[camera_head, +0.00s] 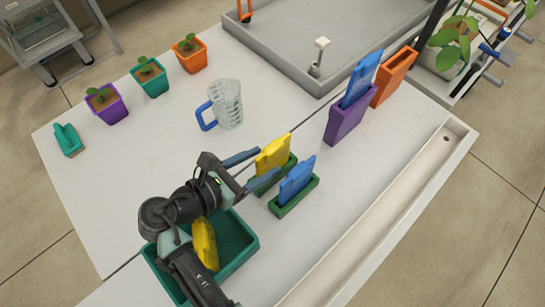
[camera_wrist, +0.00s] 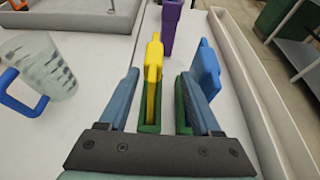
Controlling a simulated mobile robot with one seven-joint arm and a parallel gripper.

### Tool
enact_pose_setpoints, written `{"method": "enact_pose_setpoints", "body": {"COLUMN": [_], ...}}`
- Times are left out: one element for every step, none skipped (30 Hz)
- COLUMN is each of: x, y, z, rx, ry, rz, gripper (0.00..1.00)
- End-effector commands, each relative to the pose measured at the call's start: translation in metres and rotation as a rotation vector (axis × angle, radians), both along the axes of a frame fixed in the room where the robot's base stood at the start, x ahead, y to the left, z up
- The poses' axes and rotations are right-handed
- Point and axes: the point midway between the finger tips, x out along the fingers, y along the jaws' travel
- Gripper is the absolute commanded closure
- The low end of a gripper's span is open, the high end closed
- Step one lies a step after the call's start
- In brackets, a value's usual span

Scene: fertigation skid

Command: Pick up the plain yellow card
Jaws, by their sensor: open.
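A yellow card (camera_head: 272,154) stands upright in a green slotted holder (camera_head: 290,163). In the wrist view the yellow card (camera_wrist: 154,68) rises between my fingers, nearer the left one, with a gap on both sides. My gripper (camera_head: 266,163) is open around the card and its holder (camera_wrist: 149,128), holding nothing. It also shows in the wrist view (camera_wrist: 160,76). Another yellow piece (camera_head: 204,243) lies in the teal bin (camera_head: 243,243), partly hidden by my arm. I cannot tell whether either yellow face is marked.
A blue card (camera_head: 297,180) in a second green holder (camera_head: 292,200) stands close beside my right finger. A purple holder (camera_head: 344,122) with a blue card and an orange holder (camera_head: 394,76) stand beyond. A clear jug (camera_head: 228,103) stands left.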

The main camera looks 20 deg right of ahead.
Motion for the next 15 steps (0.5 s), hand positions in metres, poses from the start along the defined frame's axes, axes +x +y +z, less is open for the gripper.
{"method": "enact_pose_setpoints", "body": {"x": [0.002,0.004,0.006,0.007,0.008,0.009,0.009,0.010,0.011,0.013,0.015,0.018,0.020,0.023,0.026], "y": [-0.008,-0.012,-0.016,-0.019,-0.021,-0.023,-0.024,-0.026,-0.028,-0.030,-0.033,-0.038,-0.042,-0.046,-0.051], "z": [-0.004,-0.005,-0.007,-0.008,-0.009,-0.010,-0.011,-0.011,-0.012,-0.013,-0.014,-0.016,-0.018,-0.019,-0.022], "rx": [0.000,0.000,0.000,0.000,0.000,0.000,0.000,0.001,0.001,0.001,0.001,0.001,0.002,0.001,0.001], "ry": [0.001,0.001,0.000,0.000,0.000,-0.001,-0.001,-0.001,-0.001,-0.001,-0.001,-0.001,-0.002,-0.001,-0.001], "rz": [-0.004,-0.004,-0.002,-0.002,-0.002,-0.001,0.000,0.000,-0.002,-0.002,-0.002,-0.003,-0.003,-0.004,-0.004], "gripper": [0.35,0.35,0.35,0.35,0.35,0.35,0.35,0.35,0.35,0.35,0.35,0.35,0.35,0.35,0.35]}}
